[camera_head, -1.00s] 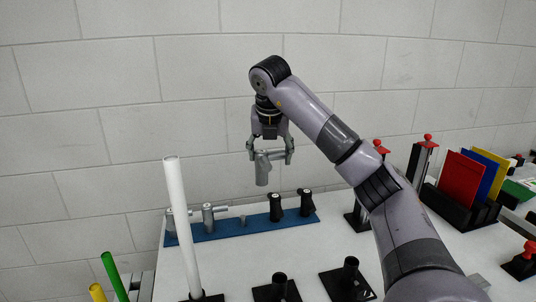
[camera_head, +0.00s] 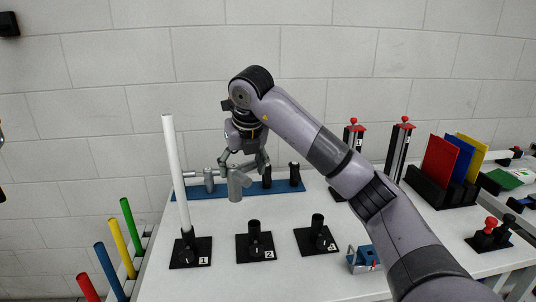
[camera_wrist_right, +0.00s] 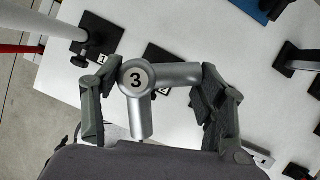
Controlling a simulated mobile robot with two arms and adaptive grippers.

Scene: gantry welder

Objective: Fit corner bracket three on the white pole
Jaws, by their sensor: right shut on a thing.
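The white pole (camera_head: 175,170) stands upright in the black base marked 1 (camera_head: 190,252), at the left of the table. My right gripper (camera_head: 244,165) is shut on a grey metal corner bracket (camera_head: 236,187), held above the table to the right of the pole and apart from it. In the right wrist view the bracket (camera_wrist_right: 142,110) shows the number 3 on its round face, between the two fingers (camera_wrist_right: 150,95). The white pole (camera_wrist_right: 22,20) shows there at the upper left. My left gripper is not clearly seen.
Black bases 2 (camera_head: 256,249) and 3 (camera_head: 316,240) stand to the right of base 1. A blue rack (camera_head: 225,190) behind holds grey and black fittings. Colored poles (camera_head: 130,226) lean at the left. A blue-grey part (camera_head: 362,259) lies at the front.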

